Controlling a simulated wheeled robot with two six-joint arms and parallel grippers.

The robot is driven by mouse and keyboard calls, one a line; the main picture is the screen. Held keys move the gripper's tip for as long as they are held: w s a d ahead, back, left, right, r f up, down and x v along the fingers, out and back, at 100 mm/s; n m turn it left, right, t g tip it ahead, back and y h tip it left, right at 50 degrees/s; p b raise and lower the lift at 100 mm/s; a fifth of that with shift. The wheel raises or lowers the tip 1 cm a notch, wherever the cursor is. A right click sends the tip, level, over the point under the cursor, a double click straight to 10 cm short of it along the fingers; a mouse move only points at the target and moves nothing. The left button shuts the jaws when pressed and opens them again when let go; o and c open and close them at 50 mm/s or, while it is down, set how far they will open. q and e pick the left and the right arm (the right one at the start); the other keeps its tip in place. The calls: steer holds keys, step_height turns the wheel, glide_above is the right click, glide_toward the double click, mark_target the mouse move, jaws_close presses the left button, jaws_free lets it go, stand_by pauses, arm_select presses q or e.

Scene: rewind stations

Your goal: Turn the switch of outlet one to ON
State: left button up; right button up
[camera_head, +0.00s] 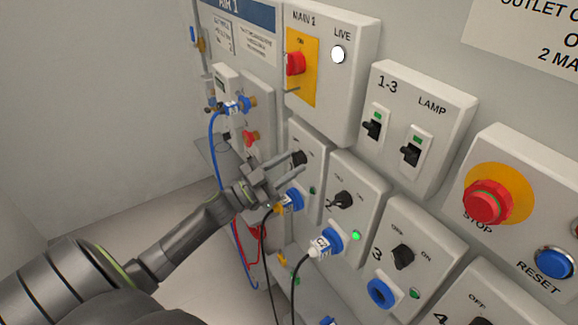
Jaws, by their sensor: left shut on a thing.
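The outlet one box (316,150) is the leftmost of the row of grey outlet boxes, partly hidden by my gripper. Its black rotary switch (299,158) is at my fingertips; which way it points is hard to tell. A small dark green lamp (312,190) on that box looks unlit. My left gripper (296,160) comes in from the left and is shut on the switch. A blue plug (292,199) with a black cable sits below the switch. My right gripper is not in view.
Outlet two (357,190) has a black switch, a blue plug (327,240) and a lit green lamp (355,236). Outlet three (410,240) is right of it. A red stop button (487,202) and blue reset button (553,262) are at right. Cables hang below my gripper.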

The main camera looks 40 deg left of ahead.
arm_select(q)
steer(key=m+g, duration=0.2)
steer(key=m, duration=0.4)
steer(key=m+g+b, duration=0.1)
steer(key=m+g, duration=0.1)
steer(key=m, duration=0.4)
steer(key=r+m+g+h, duration=0.1)
steer(key=m+g, duration=0.2)
steer(key=m, duration=0.3)
steer(key=shift+w+a+m, duration=0.1)
steer(key=shift+a+m, duration=0.15)
steer(key=shift+m, duration=0.15)
steer(key=shift+f, duration=0.1)
steer(key=o, duration=1)
steer(key=shift+c, duration=0.2)
